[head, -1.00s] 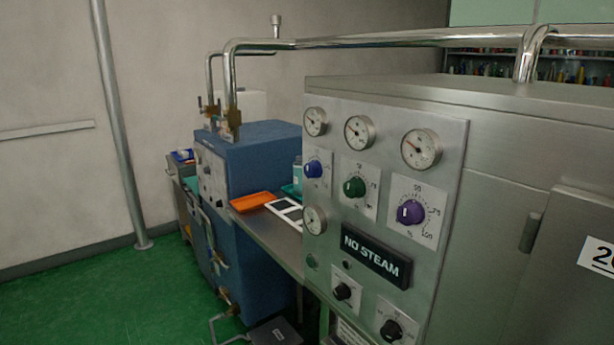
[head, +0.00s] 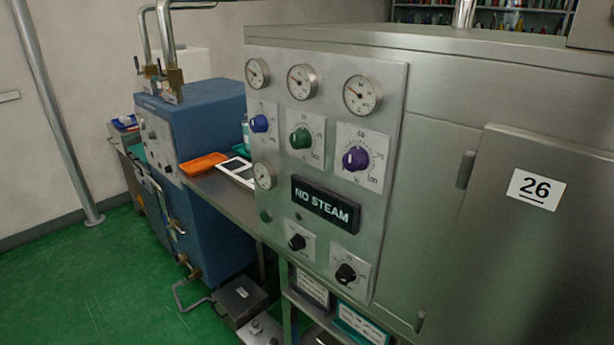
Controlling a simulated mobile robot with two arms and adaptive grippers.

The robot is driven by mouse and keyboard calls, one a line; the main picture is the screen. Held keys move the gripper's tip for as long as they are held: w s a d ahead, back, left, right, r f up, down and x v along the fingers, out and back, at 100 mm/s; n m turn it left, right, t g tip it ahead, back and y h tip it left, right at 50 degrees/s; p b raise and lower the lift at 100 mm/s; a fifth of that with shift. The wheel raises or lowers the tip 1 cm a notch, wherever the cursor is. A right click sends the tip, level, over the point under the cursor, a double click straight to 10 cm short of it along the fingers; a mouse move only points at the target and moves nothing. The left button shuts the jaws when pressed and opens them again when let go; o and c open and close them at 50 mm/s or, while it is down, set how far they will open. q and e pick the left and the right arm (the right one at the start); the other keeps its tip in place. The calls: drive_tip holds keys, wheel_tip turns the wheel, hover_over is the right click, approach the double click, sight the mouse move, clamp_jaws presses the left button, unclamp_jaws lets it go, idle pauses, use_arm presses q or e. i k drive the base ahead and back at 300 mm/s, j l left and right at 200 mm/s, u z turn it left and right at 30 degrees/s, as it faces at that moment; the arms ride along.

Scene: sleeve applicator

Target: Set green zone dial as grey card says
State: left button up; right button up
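The green zone dial (head: 301,138) is a round green knob with a light pointer mark, on a white scale plate in the upper middle of the steel control panel (head: 392,140). A blue dial (head: 259,123) is to its left and a larger purple dial (head: 356,158) to its right. The scale numbers around the green dial are too small to read surely. I cannot make out a grey card in this view. Neither of my grippers is in view.
Round gauges (head: 301,82) sit above the dials. A lit "NO STEAM" sign (head: 325,203) and two black knobs (head: 346,273) are below. A steel door marked 26 (head: 535,189) is at right. An orange tray (head: 203,164) lies on the side table. Green floor (head: 90,290) is clear at left.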

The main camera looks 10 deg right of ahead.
sight(301, 139)
drive_tip(key=k+z, duration=0.3)
drive_tip(key=k, duration=0.7)
